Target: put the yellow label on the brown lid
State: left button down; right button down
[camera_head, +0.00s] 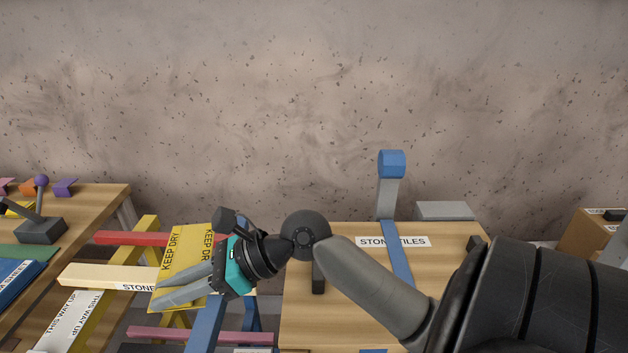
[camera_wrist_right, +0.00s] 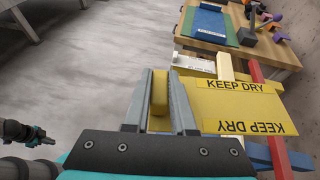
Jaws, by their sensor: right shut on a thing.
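The yellow label (camera_head: 184,250) is a folded-looking yellow piece printed KEEP DRY in black on two parts. My right gripper (camera_head: 182,293) is shut on it, and a yellow part shows between the fingers in the right wrist view (camera_wrist_right: 158,94). The printed faces (camera_wrist_right: 235,104) stick out to the right of the fingers there. The brown lid seems to be the light brown wooden top (camera_head: 330,290) with a STONE TILES strip, to the right of the gripper. The label is apart from it. A dark arm end (camera_wrist_right: 38,136), likely my left gripper, shows small; its jaws are unclear.
A blue strap (camera_head: 397,262) crosses the wooden top, and a grey post with a blue head (camera_head: 391,165) stands behind. Coloured bars, including a red one (camera_head: 130,238) and a cream one (camera_head: 95,277), lie below the label. A wooden table (camera_head: 100,200) stands left.

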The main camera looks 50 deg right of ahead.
aim_at(419, 289)
jog(key=i+l, duration=0.1)
jog(key=i, duration=0.3)
jog(key=i+l, duration=0.1)
jog(key=i, duration=0.3)
jog(key=z, duration=2.5)
